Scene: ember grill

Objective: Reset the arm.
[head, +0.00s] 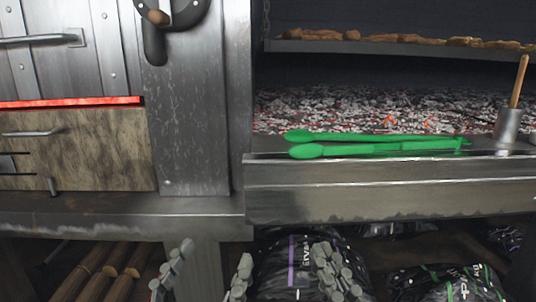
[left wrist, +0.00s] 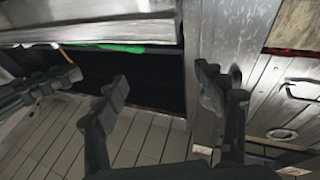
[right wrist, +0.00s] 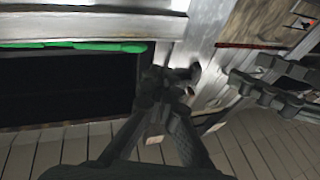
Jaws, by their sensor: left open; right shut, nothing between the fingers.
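My left gripper (head: 213,256) is low in the head view, open and empty, with its two fingers spread apart. In the left wrist view its fingers (left wrist: 160,84) are apart with nothing between them. My right gripper (head: 330,258) is to the right of it, shut and empty. In the right wrist view its fingers (right wrist: 168,78) are together. Both grippers appear in front of and below the grill's front ledge, touching nothing that I can see. Green tongs (head: 375,149) lie on the ledge of the ember bed, apart from both grippers.
Glowing embers (head: 350,110) lie behind the metal ledge (head: 380,188). A metal cup (head: 508,127) holding a wooden handle stands at the right. A rack (head: 400,47) with brown pieces is above. Logs (head: 105,272) and bags (head: 450,285) are below. A metal post (head: 190,120) stands left of centre.

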